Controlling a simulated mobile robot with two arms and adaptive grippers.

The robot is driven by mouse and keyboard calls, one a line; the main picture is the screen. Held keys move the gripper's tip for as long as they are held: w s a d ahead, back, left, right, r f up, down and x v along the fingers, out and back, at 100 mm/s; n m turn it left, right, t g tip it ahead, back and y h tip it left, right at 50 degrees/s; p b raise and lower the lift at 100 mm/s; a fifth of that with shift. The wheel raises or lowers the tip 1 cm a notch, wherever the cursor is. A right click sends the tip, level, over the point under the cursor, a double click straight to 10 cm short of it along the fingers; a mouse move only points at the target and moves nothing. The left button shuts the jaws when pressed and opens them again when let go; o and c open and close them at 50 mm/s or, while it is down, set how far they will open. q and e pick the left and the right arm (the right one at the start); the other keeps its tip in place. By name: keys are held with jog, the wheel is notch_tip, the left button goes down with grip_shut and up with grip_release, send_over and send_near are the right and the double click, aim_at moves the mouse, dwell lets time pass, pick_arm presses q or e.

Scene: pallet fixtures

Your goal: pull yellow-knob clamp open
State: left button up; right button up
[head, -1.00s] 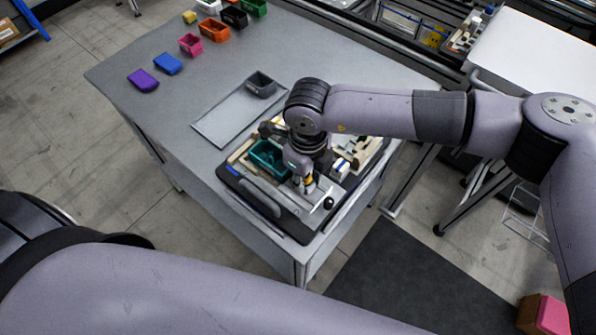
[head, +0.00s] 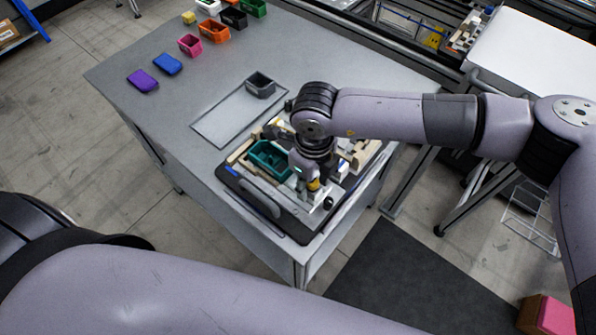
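A dark pallet fixture (head: 240,187) lies at the near corner of the grey table, with a teal bin (head: 268,160) and metal clamp parts (head: 307,208) on it. My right gripper (head: 309,187) points down over the fixture's near right part. A small yellow piece (head: 313,184) shows right at its fingertips; it looks like the clamp's yellow knob, but the gripper partly covers it. I cannot tell whether the fingers are closed on it. A black round knob (head: 328,203) sits just right of the fingertips. My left gripper is out of view.
A flat grey tray outline (head: 225,120) and a dark grey bin (head: 260,86) lie behind the fixture. Purple (head: 142,80), blue (head: 167,64) and several other coloured bins line the table's far left. The table's middle right is hidden behind my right arm.

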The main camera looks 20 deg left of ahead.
jog(key=shift+r+p, duration=1.3)
jog(key=shift+r, duration=2.75)
